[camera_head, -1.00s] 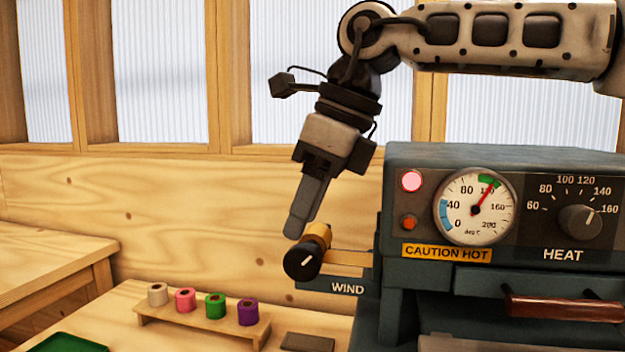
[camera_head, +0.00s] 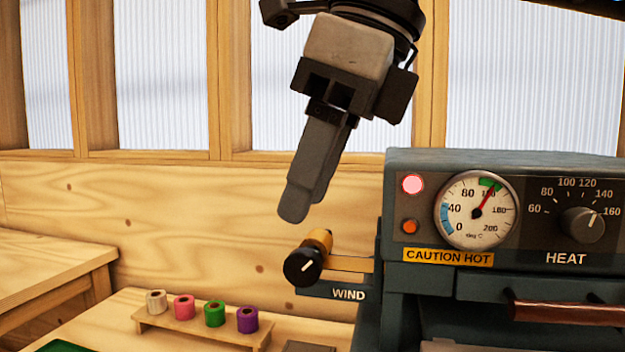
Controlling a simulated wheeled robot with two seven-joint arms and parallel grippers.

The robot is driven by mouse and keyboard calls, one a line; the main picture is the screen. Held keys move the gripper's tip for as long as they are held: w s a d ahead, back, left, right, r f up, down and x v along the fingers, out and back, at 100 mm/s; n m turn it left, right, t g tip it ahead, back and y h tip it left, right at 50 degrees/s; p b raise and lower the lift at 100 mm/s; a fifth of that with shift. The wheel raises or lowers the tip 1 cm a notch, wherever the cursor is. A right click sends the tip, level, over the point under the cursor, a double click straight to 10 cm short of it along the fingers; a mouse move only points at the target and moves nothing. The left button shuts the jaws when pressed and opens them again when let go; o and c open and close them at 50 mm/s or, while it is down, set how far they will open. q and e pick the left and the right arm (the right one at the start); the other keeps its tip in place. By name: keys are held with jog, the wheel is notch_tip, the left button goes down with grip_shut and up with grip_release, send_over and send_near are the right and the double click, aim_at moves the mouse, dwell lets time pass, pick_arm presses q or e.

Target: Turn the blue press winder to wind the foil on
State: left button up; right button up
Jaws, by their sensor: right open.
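The winder (camera_head: 303,266) is a black round knob with a white pointer line, on the left side of the blue-grey press (camera_head: 450,157) above a WIND label. A gold foil roll (camera_head: 320,240) sits just behind the knob. My right gripper (camera_head: 305,203) points down above the winder, open and empty. Its fingers overlap in this view, and its tips appear clear of the knob and roll. My left gripper is out of view.
The press carries a temperature gauge (camera_head: 476,209), a HEAT knob (camera_head: 581,224), a CAUTION HOT label (camera_head: 448,257) and a brown handle (camera_head: 565,313). A wooden rack (camera_head: 205,333) at lower left holds several coloured rolls. Open air lies left of the winder.

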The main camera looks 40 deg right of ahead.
jog(key=w+d+r+g+h+p, duration=0.1)
jog(key=w+d+r+p, duration=0.2)
jog(key=w+p, duration=0.25)
jog(key=g+h+p, duration=0.2)
jog(key=p, duration=0.1)
send_over(303, 250)
notch_tip(303, 250, down, 16)
jog(key=shift+b, duration=0.3)
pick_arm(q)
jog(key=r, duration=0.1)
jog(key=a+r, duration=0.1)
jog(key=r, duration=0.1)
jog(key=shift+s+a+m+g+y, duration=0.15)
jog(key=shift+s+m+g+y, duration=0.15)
pick_arm(e)
jog(key=shift+c, duration=0.3)
